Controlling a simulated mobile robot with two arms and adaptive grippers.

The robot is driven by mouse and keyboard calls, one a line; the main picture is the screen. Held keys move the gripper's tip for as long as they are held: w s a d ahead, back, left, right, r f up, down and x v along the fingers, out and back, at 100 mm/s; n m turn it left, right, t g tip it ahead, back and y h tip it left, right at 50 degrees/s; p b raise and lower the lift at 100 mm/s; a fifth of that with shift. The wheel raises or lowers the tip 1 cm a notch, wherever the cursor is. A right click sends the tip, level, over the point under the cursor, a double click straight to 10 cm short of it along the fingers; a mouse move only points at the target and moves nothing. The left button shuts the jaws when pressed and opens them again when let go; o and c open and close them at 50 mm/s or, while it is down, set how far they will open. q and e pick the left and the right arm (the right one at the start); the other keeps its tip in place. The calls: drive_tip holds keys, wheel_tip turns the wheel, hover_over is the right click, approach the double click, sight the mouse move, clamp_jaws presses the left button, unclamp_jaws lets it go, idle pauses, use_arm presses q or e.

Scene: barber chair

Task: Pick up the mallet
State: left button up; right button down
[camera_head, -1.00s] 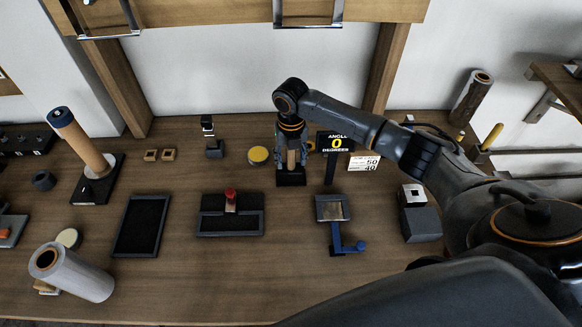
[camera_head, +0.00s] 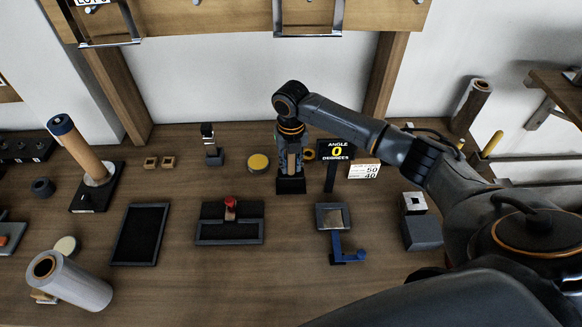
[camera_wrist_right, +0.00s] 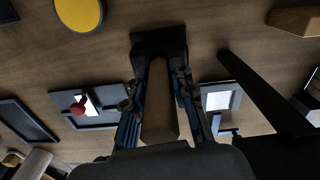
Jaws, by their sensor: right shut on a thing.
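The mallet shows as a wooden handle (camera_wrist_right: 160,108) standing upright from a black block (camera_head: 290,185) on the bench. I cannot tell whether that block is its head or a stand. My right gripper (camera_head: 291,160) comes down from above, its fingers on both sides of the handle and shut on it. In the right wrist view, the fingers (camera_wrist_right: 160,112) flank the handle, and the black block (camera_wrist_right: 158,40) lies past their tips. The block still appears to rest on the bench. My left gripper is not in view.
An angle display (camera_head: 335,149) stands close right of the gripper, and a yellow round tin (camera_head: 258,162) lies to its left. A tray with a red knob (camera_head: 230,202) and a blue-handled device (camera_head: 338,218) sit in front. Bare bench lies between them.

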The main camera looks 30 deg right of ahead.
drive_tip(key=s+a+r+b, duration=0.3)
drive_tip(key=s+a+r, duration=0.5)
drive_tip(key=s+r, duration=0.3)
drive_tip(key=shift+a+r, duration=0.4)
